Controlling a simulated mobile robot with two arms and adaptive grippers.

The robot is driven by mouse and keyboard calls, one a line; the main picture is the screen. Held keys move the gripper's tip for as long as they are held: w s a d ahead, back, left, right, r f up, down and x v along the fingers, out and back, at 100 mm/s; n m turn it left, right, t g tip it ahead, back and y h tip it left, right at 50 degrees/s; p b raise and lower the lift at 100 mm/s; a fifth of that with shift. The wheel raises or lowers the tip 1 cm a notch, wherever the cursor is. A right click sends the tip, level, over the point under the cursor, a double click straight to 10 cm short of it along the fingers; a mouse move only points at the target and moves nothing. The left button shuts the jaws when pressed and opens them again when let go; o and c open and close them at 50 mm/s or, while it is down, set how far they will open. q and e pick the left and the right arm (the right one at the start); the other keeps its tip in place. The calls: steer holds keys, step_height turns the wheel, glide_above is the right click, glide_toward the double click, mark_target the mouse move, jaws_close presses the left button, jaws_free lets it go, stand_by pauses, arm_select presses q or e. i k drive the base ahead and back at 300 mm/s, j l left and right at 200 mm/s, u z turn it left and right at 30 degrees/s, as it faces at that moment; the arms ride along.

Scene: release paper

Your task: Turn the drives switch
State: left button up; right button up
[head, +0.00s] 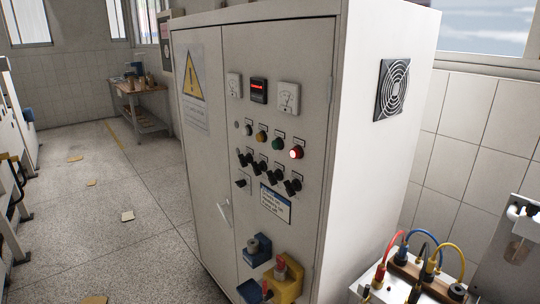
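A tall white control cabinet (210,120) stands in the middle of the head view. Its front door carries several black rotary switches (268,172) in a row below the lamps. One more small black switch (241,183) sits lower at the left of that row. The labels are too small to read, so I cannot tell which one is the drives switch. A red lamp (296,153) at the right end of the lamp row is lit; yellow and green ones beside it look unlit. Neither of my grippers is in view.
Blue and yellow socket boxes (286,284) jut from the cabinet's lower front. A wired unit (415,275) with coloured cables stands at lower right. A small table (143,88) stands far back left. The floor (125,190) left of the cabinet is mostly clear, with scattered paper scraps.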

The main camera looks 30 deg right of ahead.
mark_target(258, 168)
steer(key=i+z, duration=0.15)
steer(key=z, duration=0.3)
steer(key=i+j+z, duration=0.15)
steer(key=z, duration=0.3)
steer(key=i+j+z, duration=0.1)
steer(key=j+z, duration=0.15)
steer(key=z, duration=0.2)
steer(key=j+u, duration=0.15)
